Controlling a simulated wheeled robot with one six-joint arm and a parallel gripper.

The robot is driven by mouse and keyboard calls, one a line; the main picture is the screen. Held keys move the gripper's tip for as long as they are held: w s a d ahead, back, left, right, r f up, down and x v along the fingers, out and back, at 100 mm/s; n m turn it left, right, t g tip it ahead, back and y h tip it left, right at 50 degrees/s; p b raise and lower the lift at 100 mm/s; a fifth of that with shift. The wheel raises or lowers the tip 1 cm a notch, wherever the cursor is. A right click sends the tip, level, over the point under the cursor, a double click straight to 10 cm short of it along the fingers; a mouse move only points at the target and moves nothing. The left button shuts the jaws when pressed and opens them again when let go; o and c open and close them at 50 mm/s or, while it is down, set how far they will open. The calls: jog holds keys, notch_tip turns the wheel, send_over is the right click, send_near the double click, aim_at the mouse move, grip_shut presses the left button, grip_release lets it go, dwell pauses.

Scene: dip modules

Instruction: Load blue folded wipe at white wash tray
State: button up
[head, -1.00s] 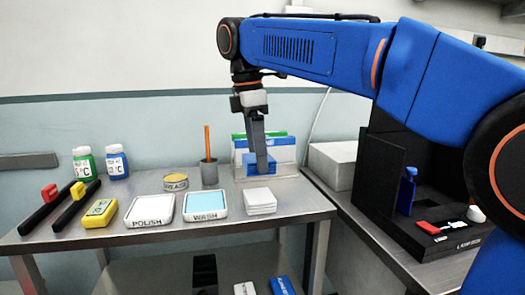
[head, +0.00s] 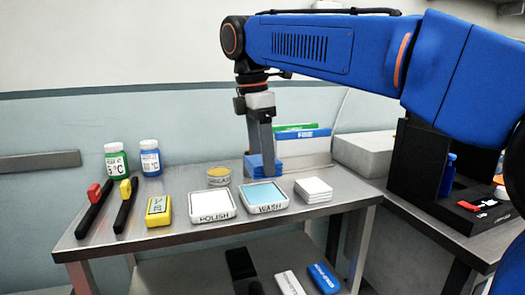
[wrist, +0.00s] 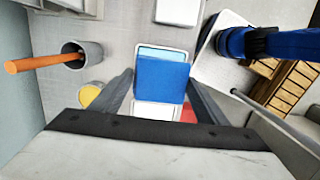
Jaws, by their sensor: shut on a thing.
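My gripper (head: 268,172) is shut on a blue folded wipe (wrist: 161,82), which shows between the two fingers in the wrist view. In the head view the blue wipe (head: 252,166) is at the fingertips, behind the wash tray. The white wash tray (head: 266,208) with a light blue inside lies on the table, marked WASH. In the wrist view part of a light blue surface (wrist: 163,53) shows past the wipe's edge; the wipe covers the rest. The wipe appears to be above the table.
The white polish tray (head: 212,217) lies left of the wash tray, and a white stack (head: 313,190) right of it. A yellow-topped tin (head: 219,176) stands behind. A grey cup (wrist: 85,54) with an orange stick shows in the wrist view. A black stand (head: 415,170) is at right.

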aim_at(262, 174)
jog(key=shift+f, duration=2.5)
jog(key=shift+f, duration=0.6)
dwell(0.4)
jog(key=shift+r, duration=0.1)
jog(key=shift+r, duration=3.45)
